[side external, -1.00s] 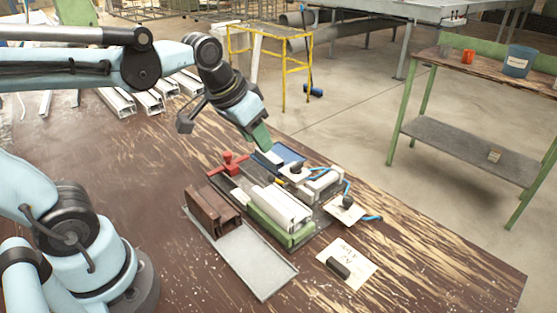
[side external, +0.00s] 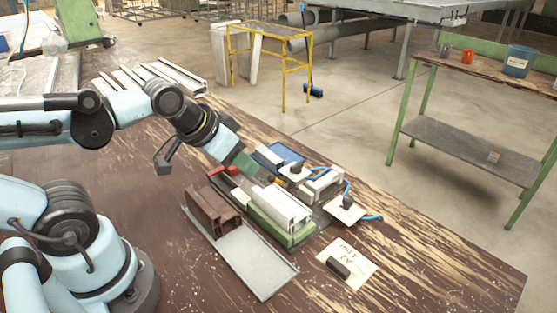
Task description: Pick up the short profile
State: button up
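A short white profile (side external: 280,207) lies in the green clamp fixture (side external: 293,239) on the bench. Brown profile pieces (side external: 213,208) lie at the left end of the grey tray (side external: 258,264). Another small white piece (side external: 267,157) is by the blue tray (side external: 290,153); I cannot tell which piece the task means. My gripper (side external: 240,164), with green fingers, points down and right at the back left end of the fixture. It hides part of the red clamp handle (side external: 233,171). Its finger gap is not visible, and I see nothing held.
White plates with black knobs and blue hoses (side external: 345,208) stand right of the fixture. A paper label (side external: 352,256) with a dark block (side external: 339,268) lies in front. Long white profiles (side external: 182,75) lie at the back left. The right front of the bench is clear.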

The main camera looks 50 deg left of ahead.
dwell(0.3)
jog(key=shift+o, duration=1.2)
jog(key=m+g+h, duration=0.1)
jog(key=m+g, duration=0.6)
jog(key=m, duration=1.1)
send_near(271, 202)
jog(key=f, duration=0.1)
jog(key=w+f, duration=0.1)
jog(key=f, duration=0.1)
jog(key=shift+f, duration=0.15)
jog(key=shift+s+d+f, duration=0.1)
jog(key=shift+f, duration=0.8)
jog(key=shift+s+d+f, duration=0.1)
jog(key=shift+s+f, duration=0.05)
jog(key=shift+f, duration=0.75)
jog(key=shift+s+d+f, duration=0.1)
jog(key=shift+d+f, duration=0.05)
jog(key=shift+f, duration=0.75)
